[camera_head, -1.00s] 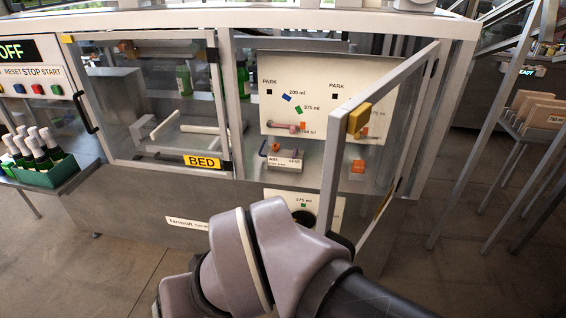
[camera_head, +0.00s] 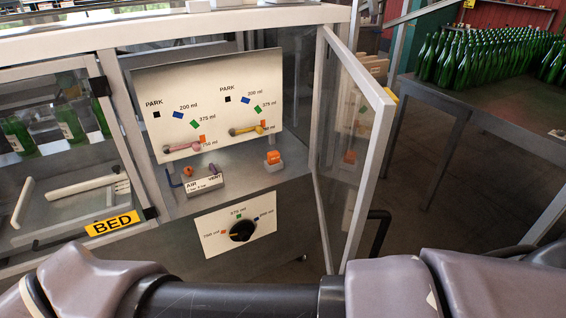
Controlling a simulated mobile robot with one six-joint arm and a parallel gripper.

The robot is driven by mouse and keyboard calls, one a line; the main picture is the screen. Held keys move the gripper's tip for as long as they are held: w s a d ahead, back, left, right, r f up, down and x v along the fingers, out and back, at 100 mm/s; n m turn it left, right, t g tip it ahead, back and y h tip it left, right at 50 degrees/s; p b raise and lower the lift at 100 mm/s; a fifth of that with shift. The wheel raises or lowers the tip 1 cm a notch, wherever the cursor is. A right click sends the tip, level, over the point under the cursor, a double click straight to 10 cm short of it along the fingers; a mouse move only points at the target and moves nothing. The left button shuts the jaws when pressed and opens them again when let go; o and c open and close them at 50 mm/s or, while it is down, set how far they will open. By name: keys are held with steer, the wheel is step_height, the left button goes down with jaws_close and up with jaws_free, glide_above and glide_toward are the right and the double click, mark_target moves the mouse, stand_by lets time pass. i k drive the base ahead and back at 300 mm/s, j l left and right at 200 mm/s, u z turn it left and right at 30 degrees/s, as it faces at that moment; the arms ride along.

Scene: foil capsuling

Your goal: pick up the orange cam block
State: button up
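An orange block (camera_head: 273,156), which looks like the cam block, sits on a small pale base on the floor of the open machine compartment, toward its right side. It stands in front of the lower right of the cream panel (camera_head: 222,100). An orange patch also shows in the glass of the open door, likely its reflection. My arm links cross the bottom of the picture, in front of the machine. My gripper is not in view.
The glass door (camera_head: 355,120) stands open right of the compartment. A dial panel (camera_head: 236,226) is below. A bottle table (camera_head: 480,97) stands at the right; bare floor lies between.

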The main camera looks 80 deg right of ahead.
mark_target(274, 157)
steer(key=i+l+z, duration=0.1)
steer(key=z, duration=0.4)
steer(key=i+l+z, duration=0.15)
steer(key=z, duration=0.3)
steer(key=i+l+z, duration=0.15)
steer(key=z, duration=0.35)
steer(key=i+z, duration=0.2)
steer(key=z, duration=0.25)
steer(key=i+z, duration=0.15)
steer(key=z, duration=0.35)
steer(key=i+j+z, duration=0.1)
steer(key=z, duration=0.35)
steer(key=i+z, duration=0.7)
steer(key=i+j, duration=0.05)
steer(key=i, duration=0.05)
